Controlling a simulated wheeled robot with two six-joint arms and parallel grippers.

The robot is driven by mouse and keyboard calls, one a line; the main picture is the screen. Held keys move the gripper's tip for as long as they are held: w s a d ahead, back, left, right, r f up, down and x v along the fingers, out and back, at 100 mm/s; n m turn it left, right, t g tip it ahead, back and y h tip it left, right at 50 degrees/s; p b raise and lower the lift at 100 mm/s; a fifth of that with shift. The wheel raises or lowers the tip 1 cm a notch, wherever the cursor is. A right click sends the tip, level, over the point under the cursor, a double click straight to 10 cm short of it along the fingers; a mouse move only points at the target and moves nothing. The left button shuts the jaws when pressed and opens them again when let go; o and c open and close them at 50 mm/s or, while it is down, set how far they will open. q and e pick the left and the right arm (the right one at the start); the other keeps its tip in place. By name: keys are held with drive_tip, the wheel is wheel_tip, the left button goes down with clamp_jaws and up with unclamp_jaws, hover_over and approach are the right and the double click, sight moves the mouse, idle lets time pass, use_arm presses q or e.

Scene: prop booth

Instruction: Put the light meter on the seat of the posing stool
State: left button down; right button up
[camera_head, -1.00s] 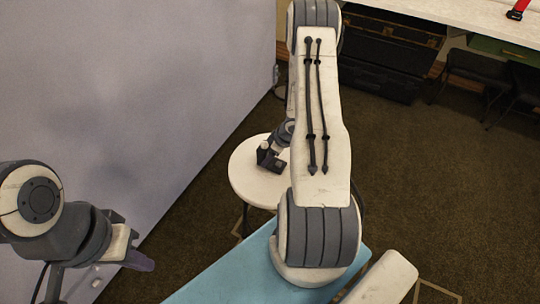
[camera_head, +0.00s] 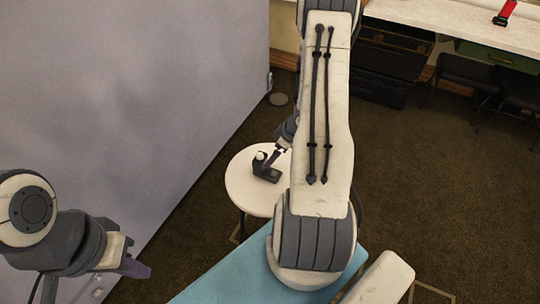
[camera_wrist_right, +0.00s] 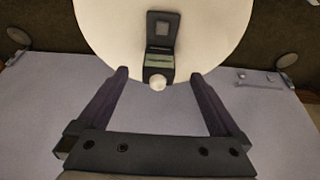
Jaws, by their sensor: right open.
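The light meter (camera_head: 267,173), dark with a small white dome, rests on the round white seat of the posing stool (camera_head: 240,188). In the right wrist view the meter (camera_wrist_right: 160,45) is on the seat (camera_wrist_right: 110,35), with its dome toward me. My right gripper (camera_wrist_right: 159,76) is open, its two fingers apart on either side of the dome end and not touching the meter. In the head view my right arm partly covers the seat. My left gripper (camera_head: 137,268) is at the lower left, away from the stool; its finger gap is not clear.
A light blue tabletop (camera_head: 215,284) lies in front of the stool. A grey-lavender backdrop (camera_head: 130,90) stands on the left. A white counter (camera_head: 440,22) with a red object (camera_head: 505,13) is at the back right, above dark cases (camera_head: 385,70).

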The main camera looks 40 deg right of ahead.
drive_tip(key=w+a+r+h, duration=0.35)
drive_tip(key=w+r, duration=0.25)
drive_tip(key=r, duration=0.3)
drive_tip(key=s+a+r+n, duration=0.1)
drive_tip(key=a+r, duration=0.8)
drive_tip(key=a, duration=0.5)
drive_tip(key=s+a+r+n+g+y, duration=0.1)
drive_tip(key=s+a+r+g, duration=0.1)
drive_tip(key=s+a, duration=0.7)
drive_tip(key=s+a+r+n+g+y, duration=0.1)
drive_tip(key=s+a+r+g, duration=0.1)
drive_tip(key=s+a+r, duration=0.3)
drive_tip(key=s+a, duration=0.4)
drive_tip(key=s, duration=0.4)
drive_tip(key=shift+s+y, duration=0.3)
drive_tip(key=shift+y, duration=0.05)
drive_tip(key=shift+a, duration=0.1)
